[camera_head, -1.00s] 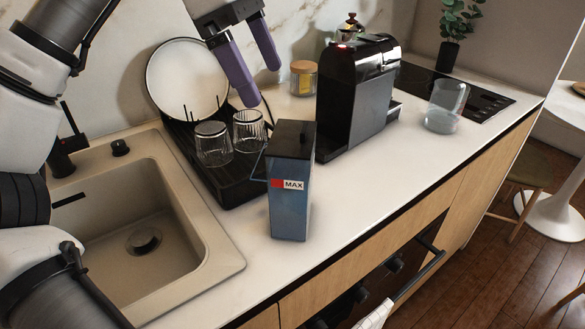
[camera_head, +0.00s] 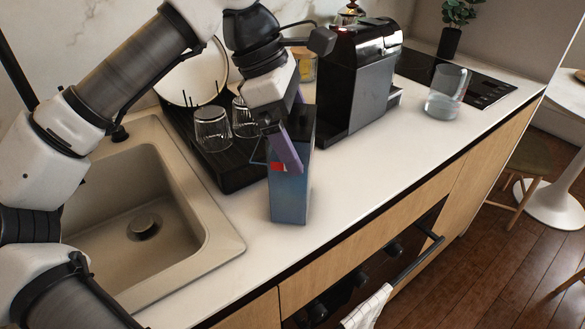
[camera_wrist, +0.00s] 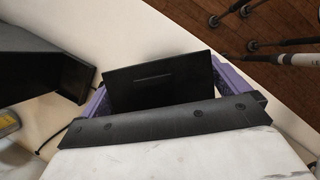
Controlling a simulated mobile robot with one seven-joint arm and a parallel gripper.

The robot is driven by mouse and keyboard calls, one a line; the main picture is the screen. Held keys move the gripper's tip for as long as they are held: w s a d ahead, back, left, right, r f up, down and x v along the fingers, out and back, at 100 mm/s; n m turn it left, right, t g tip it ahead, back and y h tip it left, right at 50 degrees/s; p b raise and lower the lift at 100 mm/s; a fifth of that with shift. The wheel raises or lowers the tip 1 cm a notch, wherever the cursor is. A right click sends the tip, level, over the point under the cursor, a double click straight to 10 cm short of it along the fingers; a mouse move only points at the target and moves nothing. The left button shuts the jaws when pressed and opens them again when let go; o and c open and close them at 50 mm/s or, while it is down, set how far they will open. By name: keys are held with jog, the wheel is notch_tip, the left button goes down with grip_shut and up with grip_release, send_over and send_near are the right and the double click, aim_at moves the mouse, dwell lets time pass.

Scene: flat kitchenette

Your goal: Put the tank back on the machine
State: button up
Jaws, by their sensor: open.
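The tank (camera_head: 290,197) is a tall blue see-through container with a black lid and a red label mark. It stands upright on the counter beside the dish rack. My gripper (camera_head: 288,150) reaches down over it from above, one purple finger in front of its near face and covering most of the label. In the wrist view, the tank's black lid (camera_wrist: 160,88) lies between the two spread purple fingers, so the gripper is open around it. Whether the fingers touch it is unclear. The black coffee machine (camera_head: 355,90) stands behind and to the right, and shows dark at left in the wrist view (camera_wrist: 35,70).
The black dish rack (camera_head: 238,175) with glasses (camera_head: 212,130) and a white plate is just left of the tank. The sink (camera_head: 140,225) is further left. A clear glass vessel (camera_head: 445,100) stands right of the machine. The counter's front edge is close to the tank.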

jog(key=shift+d+f, duration=0.1)
jog(key=shift+f, duration=0.1)
jog(key=shift+r, duration=0.1)
jog(key=c, duration=1.8)
jog(key=shift+o, duration=0.2)
jog(key=shift+r, duration=0.15)
